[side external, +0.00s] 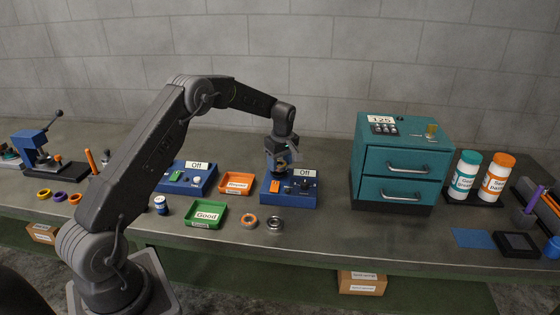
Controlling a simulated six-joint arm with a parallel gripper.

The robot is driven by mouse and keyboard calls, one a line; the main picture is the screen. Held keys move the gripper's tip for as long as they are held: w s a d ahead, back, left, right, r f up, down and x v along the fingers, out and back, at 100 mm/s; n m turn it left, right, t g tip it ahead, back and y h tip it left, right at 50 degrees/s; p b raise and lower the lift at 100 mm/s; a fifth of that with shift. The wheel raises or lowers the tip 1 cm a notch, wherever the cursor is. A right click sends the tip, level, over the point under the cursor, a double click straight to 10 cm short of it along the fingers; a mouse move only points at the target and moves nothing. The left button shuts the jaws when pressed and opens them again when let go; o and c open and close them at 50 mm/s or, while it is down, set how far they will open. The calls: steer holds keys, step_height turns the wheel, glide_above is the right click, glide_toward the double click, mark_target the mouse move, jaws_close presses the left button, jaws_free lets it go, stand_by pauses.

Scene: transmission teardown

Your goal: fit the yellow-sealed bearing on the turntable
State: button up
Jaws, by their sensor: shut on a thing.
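My gripper (279,162) is over the left part of a blue unit (308,199) labelled "Off", near the middle of the bench. It is shut on a small ring with yellow on it, the yellow-sealed bearing (284,159). The bearing looks tilted toward the camera and sits at the fingertips. The blue unit carries an orange part at its front left and dark knobs at its right; I take it to be the turntable. The gripper hides the unit's back left, so I cannot tell whether the bearing touches anything there.
Another blue unit (200,186) labelled "Off" stands to the left. A green "Good" tray (191,221) and an orange tray (237,184) lie between. An orange-ringed bearing (249,221) and a steel bearing (274,224) lie in front. A teal drawer cabinet (400,165) stands right.

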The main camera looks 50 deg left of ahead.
steer(key=shift+f, duration=0.5)
stand_by(0.3)
steer(key=o, duration=1.4)
steer(key=shift+r, duration=0.1)
steer(key=shift+r, duration=3.4)
